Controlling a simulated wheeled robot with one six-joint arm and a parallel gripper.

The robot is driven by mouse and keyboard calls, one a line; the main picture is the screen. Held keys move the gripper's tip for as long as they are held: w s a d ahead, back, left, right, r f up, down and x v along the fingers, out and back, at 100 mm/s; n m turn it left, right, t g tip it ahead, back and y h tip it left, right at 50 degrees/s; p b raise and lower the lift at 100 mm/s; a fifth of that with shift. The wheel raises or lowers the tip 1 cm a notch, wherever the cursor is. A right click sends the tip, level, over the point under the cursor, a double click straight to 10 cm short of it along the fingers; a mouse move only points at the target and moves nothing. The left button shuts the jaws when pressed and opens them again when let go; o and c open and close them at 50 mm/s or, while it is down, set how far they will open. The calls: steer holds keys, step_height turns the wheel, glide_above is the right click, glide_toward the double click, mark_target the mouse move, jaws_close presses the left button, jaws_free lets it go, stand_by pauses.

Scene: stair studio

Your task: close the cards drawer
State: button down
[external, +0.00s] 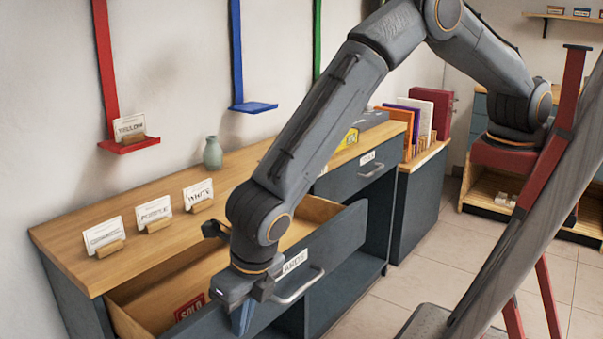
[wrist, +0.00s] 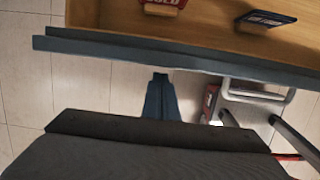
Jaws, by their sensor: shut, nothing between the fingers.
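The cards drawer (external: 340,242) is pulled open from the dark cabinet under the wooden counter. Its label (external: 294,262) is partly hidden by my arm and reads "ARDS". Its handle (external: 299,288) is a grey bar, which also shows in the wrist view (wrist: 256,95). My gripper (external: 243,318) points down, shut and empty, on the outer side of the drawer front. In the wrist view, the closed fingers (wrist: 160,84) appear just outside the front panel (wrist: 180,56); I cannot tell whether they touch it. A red "SOLD" card (external: 190,306) and a dark blue card (wrist: 267,18) are inside.
The counter (external: 150,210) holds several white name cards and a green vase (external: 212,152). Another drawer (external: 368,172) farther right is shut. A slanted red-and-grey frame (external: 530,190) stands at the right.

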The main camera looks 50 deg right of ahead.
steer(key=shift+w, duration=0.35)
steer(key=w+b, duration=0.6)
steer(key=w, duration=1.2)
steer(key=shift+w+f, duration=0.1)
steer(key=shift+w, duration=0.2)
steer(key=shift+w+b, duration=0.4)
steer(key=shift+w, duration=0.15)
steer(key=shift+w+r, duration=0.15)
steer(key=shift+r, duration=0.1)
steer(key=shift+s+d+p, duration=0.1)
steer(key=shift+s+p, duration=0.3)
steer(key=shift+s, duration=0.05)
steer(key=s+p, duration=0.1)
steer(key=s, duration=0.2)
steer(key=shift+s+p, duration=0.2)
steer(key=shift+p, duration=0.15)
steer(key=b+v, duration=0.1)
steer(key=v, duration=0.8)
steer(key=shift+s+r, duration=0.3)
steer(key=shift+s, duration=0.15)
